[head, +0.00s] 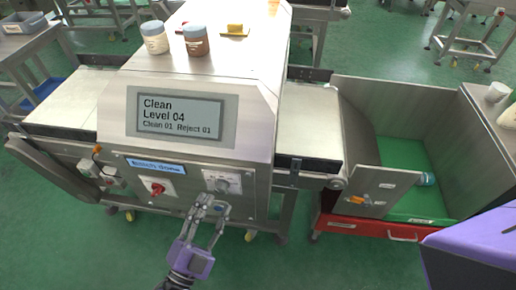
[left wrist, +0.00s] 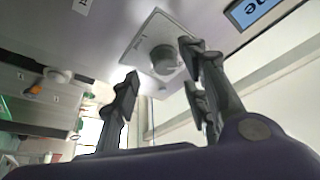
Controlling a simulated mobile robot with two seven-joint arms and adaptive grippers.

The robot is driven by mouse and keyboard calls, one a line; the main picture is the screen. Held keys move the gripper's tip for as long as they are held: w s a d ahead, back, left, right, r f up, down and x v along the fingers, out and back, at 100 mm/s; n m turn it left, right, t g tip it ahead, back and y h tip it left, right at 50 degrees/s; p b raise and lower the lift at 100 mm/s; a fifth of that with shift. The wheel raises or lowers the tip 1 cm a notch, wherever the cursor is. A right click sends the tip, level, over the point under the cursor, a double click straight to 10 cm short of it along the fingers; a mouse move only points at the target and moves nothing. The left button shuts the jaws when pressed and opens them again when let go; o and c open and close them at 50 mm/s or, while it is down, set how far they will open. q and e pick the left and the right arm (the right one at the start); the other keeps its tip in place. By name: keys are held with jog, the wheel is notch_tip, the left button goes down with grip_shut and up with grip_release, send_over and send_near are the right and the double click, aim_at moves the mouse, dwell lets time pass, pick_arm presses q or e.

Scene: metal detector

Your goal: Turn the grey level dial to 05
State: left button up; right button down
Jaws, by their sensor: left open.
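The grey level dial (head: 222,184) sits on a white plate on the front panel of the metal detector, right of a red switch (head: 157,188). The detector's screen (head: 180,117) reads "Clean, Level 04, Clean 01 Reject 01". My left gripper (head: 210,203) is just below the dial, fingers pointing up toward it. In the left wrist view the round grey dial (left wrist: 165,60) shows beyond and between the open fingers (left wrist: 160,85), and I see no clear contact. The dial's pointer mark is too small to read. My right gripper is not in view.
Conveyor belts (head: 66,103) run out on both sides of the detector. Two jars (head: 195,40) and a yellow item (head: 235,30) stand on top. A metal bin with a green floor (head: 400,153) and a red drawer (head: 385,229) is at the right.

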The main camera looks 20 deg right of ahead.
aim_at(222, 194)
pick_arm(q)
jog(key=shift+x, duration=1.9)
jog(key=shift+s+f, duration=0.1)
jog(key=c, duration=1)
